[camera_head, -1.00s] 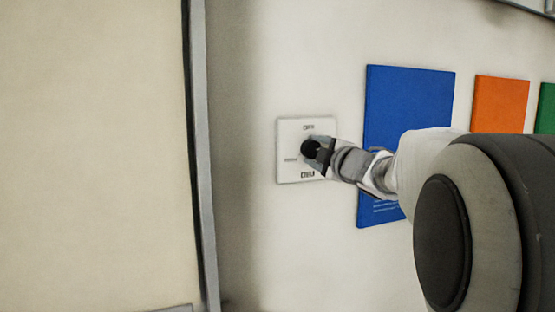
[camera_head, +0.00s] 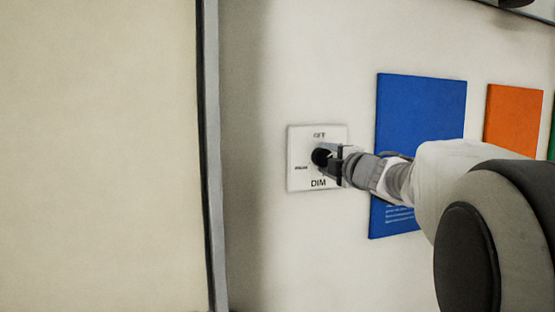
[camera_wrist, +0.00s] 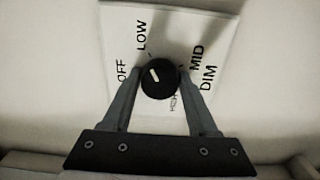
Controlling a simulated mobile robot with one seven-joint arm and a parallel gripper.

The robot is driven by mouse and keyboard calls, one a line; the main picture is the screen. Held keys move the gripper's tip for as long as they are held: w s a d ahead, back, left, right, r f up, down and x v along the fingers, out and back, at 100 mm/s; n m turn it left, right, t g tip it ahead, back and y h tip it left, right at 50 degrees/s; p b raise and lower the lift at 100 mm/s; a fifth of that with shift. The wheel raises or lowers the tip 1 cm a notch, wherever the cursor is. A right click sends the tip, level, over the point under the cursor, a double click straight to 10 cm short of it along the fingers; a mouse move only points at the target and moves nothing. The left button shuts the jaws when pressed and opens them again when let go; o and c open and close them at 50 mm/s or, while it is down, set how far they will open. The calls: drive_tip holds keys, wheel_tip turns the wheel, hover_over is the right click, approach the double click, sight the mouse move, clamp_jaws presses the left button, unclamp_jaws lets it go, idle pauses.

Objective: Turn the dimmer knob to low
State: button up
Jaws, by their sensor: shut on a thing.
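The black dimmer knob (camera_wrist: 160,82) sits on a white wall plate (camera_head: 298,152) marked OFF, LOW, MID and DIM; another label, beside the right finger, is partly hidden. In the wrist view, the knob's short white pointer line points up and left, roughly between the OFF and LOW labels. My gripper (camera_wrist: 160,78) is shut on the knob, one finger on each side. In the head view, my gripper (camera_head: 325,158) reaches the knob from the right and hides part of the plate.
A blue panel (camera_head: 420,120) and an orange panel (camera_head: 512,120) are on the wall to the right, with my arm in front of the blue one. A large beige panel (camera_head: 100,150) with a grey edge stands at the left. Bare wall lies around the plate.

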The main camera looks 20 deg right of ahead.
drive_tip(key=o, duration=1.4)
drive_tip(key=shift+c, duration=0.2)
drive_tip(key=shift+s, duration=0.1)
